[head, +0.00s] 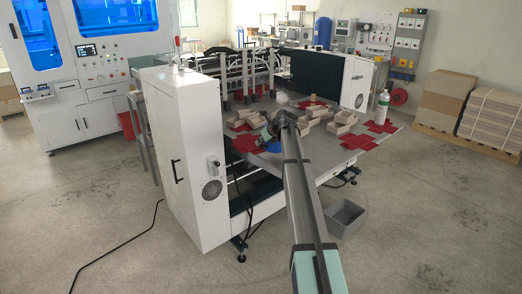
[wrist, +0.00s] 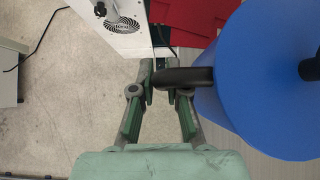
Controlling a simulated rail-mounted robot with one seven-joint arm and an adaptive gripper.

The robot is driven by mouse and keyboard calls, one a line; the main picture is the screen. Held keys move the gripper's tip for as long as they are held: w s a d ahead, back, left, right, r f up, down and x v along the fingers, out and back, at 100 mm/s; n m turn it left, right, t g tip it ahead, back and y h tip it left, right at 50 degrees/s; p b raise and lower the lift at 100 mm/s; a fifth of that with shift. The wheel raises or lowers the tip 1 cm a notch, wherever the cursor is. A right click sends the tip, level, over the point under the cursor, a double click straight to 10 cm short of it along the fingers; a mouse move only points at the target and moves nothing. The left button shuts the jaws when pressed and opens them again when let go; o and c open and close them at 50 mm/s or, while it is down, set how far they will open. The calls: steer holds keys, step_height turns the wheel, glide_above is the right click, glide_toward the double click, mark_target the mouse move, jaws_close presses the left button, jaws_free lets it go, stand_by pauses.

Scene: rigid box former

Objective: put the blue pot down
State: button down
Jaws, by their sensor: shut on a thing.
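The blue pot (wrist: 255,85) fills the right side of the wrist view. It has a round blue top, a black side handle (wrist: 185,77) and a dark knob at the picture's right edge. My gripper (wrist: 161,78) is shut on the side handle, with one green-grey finger on each side of it. In the head view a small part of the pot (head: 276,149) shows beside my gripper (head: 268,136), over the front part of the grey table (head: 300,168). My arm hides part of it. I cannot tell whether the pot's base touches the table.
Red flat box blanks (head: 247,143) lie close to the pot, with more at the right (head: 358,142). Several beige boxes (head: 340,130) stand farther back. A white bottle (head: 382,108) stands at the right. A white machine cabinet (head: 185,150) borders the table's left side.

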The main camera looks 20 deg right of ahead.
steer(key=shift+f+p, duration=0.4)
steer(key=shift+f, duration=1.85)
steer(key=shift+f, duration=0.1)
steer(key=c, duration=1.2)
jaws_free()
